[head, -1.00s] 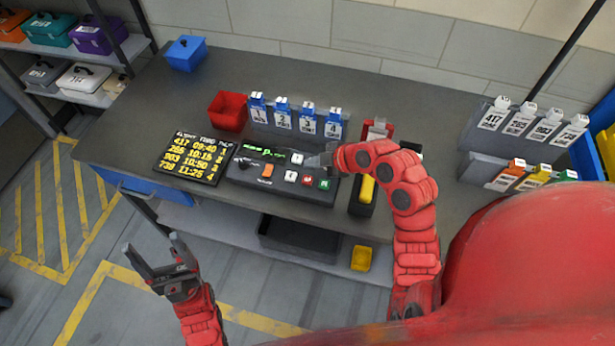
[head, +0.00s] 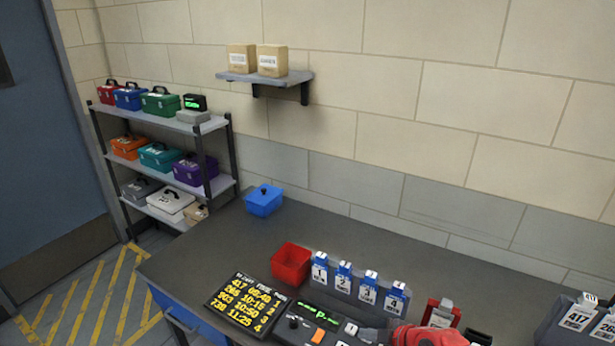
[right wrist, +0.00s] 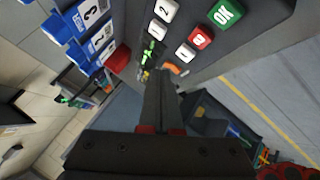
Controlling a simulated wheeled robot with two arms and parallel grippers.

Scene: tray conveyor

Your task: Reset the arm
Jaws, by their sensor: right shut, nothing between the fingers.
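My right gripper (head: 372,335) shows at the bottom edge of the head view, beside the number buttons of the dark control panel (head: 283,335). Its red arm is mostly cut off by the frame. In the right wrist view the two dark fingers (right wrist: 160,100) are together with nothing between them. They point toward the panel, with the green OK button (right wrist: 226,13), a red button (right wrist: 200,38) and white buttons beyond them. Whether the fingertips touch the panel I cannot tell. My left gripper is out of the head view.
A schedule board (head: 247,303), a red bin (head: 291,264), a blue box (head: 264,201) and several blue numbered holders (head: 343,276) stand on the grey table (head: 400,235). A shelf rack (head: 228,155) with cases is at left. The table's back middle is clear.

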